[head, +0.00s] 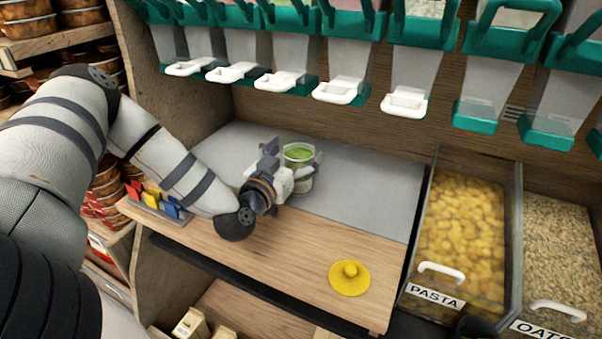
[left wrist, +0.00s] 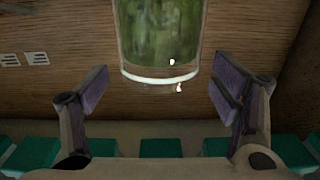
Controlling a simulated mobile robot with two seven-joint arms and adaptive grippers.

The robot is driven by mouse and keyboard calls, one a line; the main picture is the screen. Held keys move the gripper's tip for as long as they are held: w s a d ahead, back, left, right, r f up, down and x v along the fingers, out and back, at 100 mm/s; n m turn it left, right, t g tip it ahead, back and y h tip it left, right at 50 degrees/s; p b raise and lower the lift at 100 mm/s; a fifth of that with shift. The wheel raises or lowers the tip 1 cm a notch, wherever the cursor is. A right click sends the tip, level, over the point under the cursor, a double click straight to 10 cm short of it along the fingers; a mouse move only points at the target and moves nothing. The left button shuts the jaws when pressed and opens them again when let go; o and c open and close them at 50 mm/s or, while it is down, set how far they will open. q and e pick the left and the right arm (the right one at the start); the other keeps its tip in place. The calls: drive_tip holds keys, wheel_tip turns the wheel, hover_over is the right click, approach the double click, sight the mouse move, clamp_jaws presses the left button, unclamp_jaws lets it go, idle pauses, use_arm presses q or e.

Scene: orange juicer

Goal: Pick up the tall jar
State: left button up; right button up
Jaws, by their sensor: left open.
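The tall jar (head: 299,155) is clear glass with green contents and stands on the grey surface at the back of the counter. My left gripper (head: 290,166) is at the jar, with its fingers open on either side and partly hiding the jar's lower part. In the left wrist view the jar (left wrist: 160,38) shows at the top centre, with its pale rim or base edge facing the open left gripper (left wrist: 165,92). I see no clear finger contact with the glass.
A yellow round lid with a knob (head: 349,278) lies on the wooden counter (head: 235,250) in front. Several teal dispensers with white handles (head: 405,103) hang above. A pasta bin (head: 460,235) and an oats bin (head: 556,250) stand right. A small box with coloured items (head: 155,205) sits left.

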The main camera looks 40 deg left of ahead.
use_arm(q)
drive_tip(key=shift+x, duration=1.15)
clamp_jaws()
